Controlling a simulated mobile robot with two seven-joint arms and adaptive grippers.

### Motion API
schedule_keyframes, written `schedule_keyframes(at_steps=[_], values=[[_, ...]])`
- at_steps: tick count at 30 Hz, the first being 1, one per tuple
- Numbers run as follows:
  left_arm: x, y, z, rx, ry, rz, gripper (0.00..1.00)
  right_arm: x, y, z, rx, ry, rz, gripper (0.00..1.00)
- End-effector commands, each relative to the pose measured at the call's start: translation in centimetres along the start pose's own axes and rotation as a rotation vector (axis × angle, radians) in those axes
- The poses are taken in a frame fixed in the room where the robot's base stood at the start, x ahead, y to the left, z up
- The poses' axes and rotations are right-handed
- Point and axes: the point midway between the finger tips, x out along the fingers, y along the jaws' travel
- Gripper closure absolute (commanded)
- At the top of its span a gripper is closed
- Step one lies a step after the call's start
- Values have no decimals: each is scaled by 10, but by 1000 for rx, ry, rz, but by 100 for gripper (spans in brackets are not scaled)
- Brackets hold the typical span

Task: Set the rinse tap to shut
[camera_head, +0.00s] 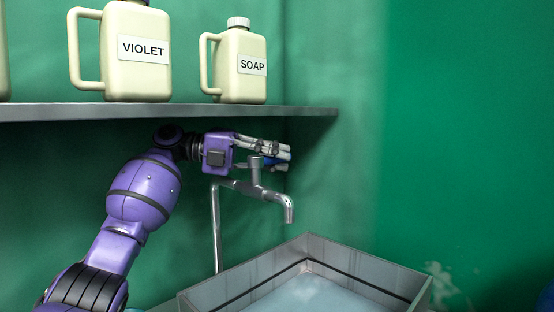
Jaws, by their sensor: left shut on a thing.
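The rinse tap (257,187) is a grey metal pipe with a spout bent down over a metal basin. A blue lever (270,161) shows at the top of the tap. My left gripper (279,156) reaches in from the left under the shelf and is shut on the blue lever. Its fingers hide most of the lever, so I cannot tell its exact angle. No running water shows under the spout. My right gripper is not in view.
A metal shelf (180,111) runs just above my left arm. A jug marked VIOLET (140,75) and a jug marked SOAP (241,85) stand on it. The metal basin (365,266) holds pale liquid. The green wall at right is bare.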

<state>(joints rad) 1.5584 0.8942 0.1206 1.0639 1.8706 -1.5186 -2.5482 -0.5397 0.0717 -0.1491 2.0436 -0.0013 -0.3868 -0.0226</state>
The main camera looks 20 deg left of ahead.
Motion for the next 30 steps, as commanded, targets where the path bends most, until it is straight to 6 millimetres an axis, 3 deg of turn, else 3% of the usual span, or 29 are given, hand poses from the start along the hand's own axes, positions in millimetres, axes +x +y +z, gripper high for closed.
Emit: schedule_keyframes(at_steps=[3, 4, 8, 19, 30], values=[[1, 1, -1, -1, 4, 2, 100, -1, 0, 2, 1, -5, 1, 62], [1, 1, -1, -1, 4, 2, 81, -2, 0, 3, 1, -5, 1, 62], [1, 1, -1, -1, 3, 2, 64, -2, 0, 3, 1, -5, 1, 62], [-4, 0, 0, -1, 0, 1, 63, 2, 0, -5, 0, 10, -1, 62], [-61, 0, 0, -2, 0, 2, 63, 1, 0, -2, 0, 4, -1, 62]])
